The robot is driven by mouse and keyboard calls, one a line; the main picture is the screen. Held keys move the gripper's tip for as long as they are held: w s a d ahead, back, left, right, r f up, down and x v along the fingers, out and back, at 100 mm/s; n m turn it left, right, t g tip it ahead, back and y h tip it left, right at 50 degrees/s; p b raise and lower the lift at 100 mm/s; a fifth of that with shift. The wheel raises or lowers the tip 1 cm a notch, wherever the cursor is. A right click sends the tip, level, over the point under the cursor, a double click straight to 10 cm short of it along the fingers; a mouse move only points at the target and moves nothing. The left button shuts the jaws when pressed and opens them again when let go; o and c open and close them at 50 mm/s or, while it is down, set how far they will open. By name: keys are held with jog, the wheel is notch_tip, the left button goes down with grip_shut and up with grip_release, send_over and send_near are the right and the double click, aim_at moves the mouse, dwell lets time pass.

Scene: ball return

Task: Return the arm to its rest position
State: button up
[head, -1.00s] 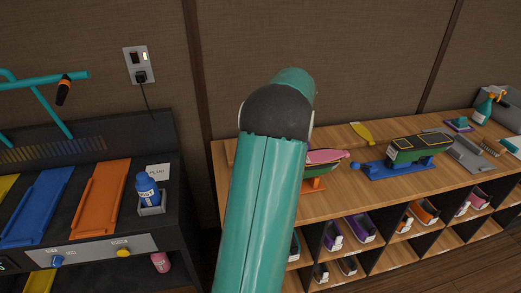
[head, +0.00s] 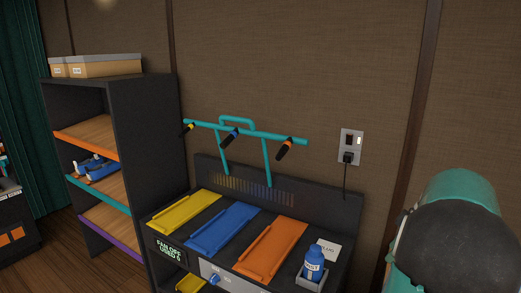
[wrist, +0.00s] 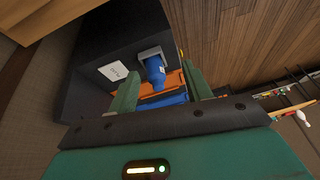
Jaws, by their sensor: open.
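My arm (head: 455,245) shows at the right edge of the head view, as a teal link with a dark joint. My gripper (wrist: 160,70) shows in the wrist view, with its two green fingers apart and nothing held between them. Beyond the fingers, a blue bottle (wrist: 155,68) stands in a grey holder on the dark bench. The same bottle (head: 313,262) is at the lower right of the bench in the head view. The gripper itself is outside the head view.
The dark bench has yellow (head: 184,212), blue (head: 222,230) and orange (head: 270,248) trays. A teal rack (head: 250,131) with several nozzles rises above them. A dark shelf unit (head: 150,150) stands left. A wall outlet (head: 350,146) with a plugged cord is behind.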

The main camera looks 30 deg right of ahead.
jog(key=w+a+r+m+h, duration=0.1)
jog(key=w+a+r, duration=0.15)
jog(key=a, duration=0.45)
jog(key=w+a+r+g, duration=0.1)
jog(key=w+a, duration=0.3)
jog(key=a, duration=0.4)
jog(key=w+a+r+m+h, duration=0.1)
jog(key=w+a, duration=0.2)
jog(key=a, duration=0.4)
jog(key=s+a+m+t, duration=0.1)
jog(key=s+a, duration=0.2)
jog(key=a, duration=0.9)
jog(key=s+a+f+m+t, duration=0.1)
jog(key=s+a, duration=0.2)
jog(key=a, duration=0.8)
jog(key=shift+a+f+t+h, duration=0.3)
jog(key=shift+a+t, duration=0.05)
jog(key=shift+t, duration=0.05)
jog(key=shift+c, duration=0.3)
jog(key=shift+c, duration=1.1)
jog(key=shift+d, duration=0.15)
